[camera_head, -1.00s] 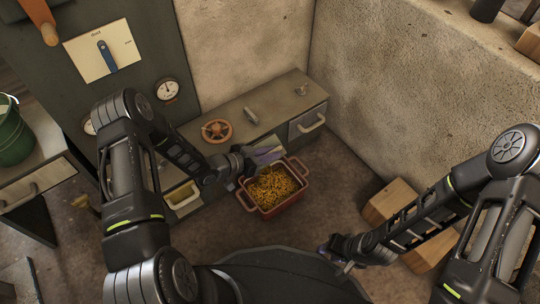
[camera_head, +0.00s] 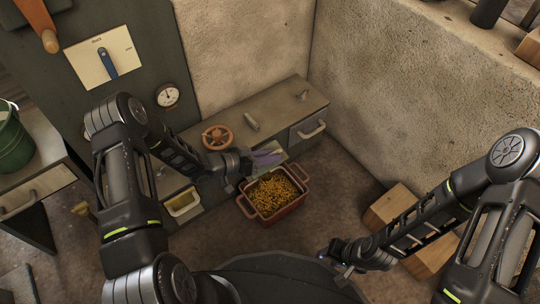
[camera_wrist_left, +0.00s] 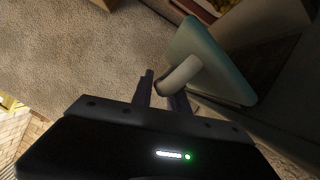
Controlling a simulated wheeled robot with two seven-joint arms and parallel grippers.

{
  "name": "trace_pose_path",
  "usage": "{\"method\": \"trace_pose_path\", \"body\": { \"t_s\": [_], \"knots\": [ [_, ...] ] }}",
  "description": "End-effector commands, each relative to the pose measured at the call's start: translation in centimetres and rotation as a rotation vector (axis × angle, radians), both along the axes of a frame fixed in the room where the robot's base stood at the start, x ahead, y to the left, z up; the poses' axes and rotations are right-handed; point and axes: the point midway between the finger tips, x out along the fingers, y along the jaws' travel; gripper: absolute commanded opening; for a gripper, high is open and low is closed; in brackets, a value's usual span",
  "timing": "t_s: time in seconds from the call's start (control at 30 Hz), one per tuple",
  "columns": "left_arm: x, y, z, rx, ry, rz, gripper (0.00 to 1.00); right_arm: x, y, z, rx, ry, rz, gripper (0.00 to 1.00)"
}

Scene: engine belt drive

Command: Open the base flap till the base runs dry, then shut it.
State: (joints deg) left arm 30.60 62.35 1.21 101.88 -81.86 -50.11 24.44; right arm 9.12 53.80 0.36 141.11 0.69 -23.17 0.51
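The base flap (camera_wrist_left: 216,58) is a pale teal plate with a stubby whitish handle (camera_wrist_left: 180,76), seen tilted in the left wrist view. My left gripper (camera_head: 268,158) is at the front of the low base cabinet; its fingers also show in the left wrist view (camera_wrist_left: 162,98). They stand on both sides of the handle and seem closed on it. In the head view the gripper hides much of the flap. A red two-handled bin (camera_head: 270,212), full of orange-yellow pieces, stands on the floor just below. My right gripper (camera_head: 336,254) is low at right, away from the flap, too small to read.
The grey base (camera_head: 270,112) carries an orange handwheel (camera_head: 216,137) and has a drawer (camera_head: 308,128) at right. A small pale-yellow-filled tray (camera_head: 183,203) sits at left. Wooden blocks (camera_head: 396,204) lie near my right arm. Floor right of the bin is clear.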

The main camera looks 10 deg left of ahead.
Motion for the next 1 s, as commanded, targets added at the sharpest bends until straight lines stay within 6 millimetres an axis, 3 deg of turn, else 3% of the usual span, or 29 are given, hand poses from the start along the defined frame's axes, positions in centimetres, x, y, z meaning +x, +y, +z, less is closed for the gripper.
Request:
{"method": "trace_pose_path", "body": {
  "t_s": [0.37,0.8,1.0],
  "knots": [
    [-0.2,0.3,0.2,0.001,0.001,0.001,0.23,0.0,0.0,0.2,0.000,0.001,0.000,0.36],
    [-4.2,4.7,2.5,0.002,0.002,0.002,0.23,-0.4,-0.1,2.8,0.002,0.011,0.005,0.36],
    [-4.9,5.5,2.8,0.001,0.001,0.001,0.23,-0.5,-0.1,3.0,0.002,0.013,0.007,0.36]
  ]
}}
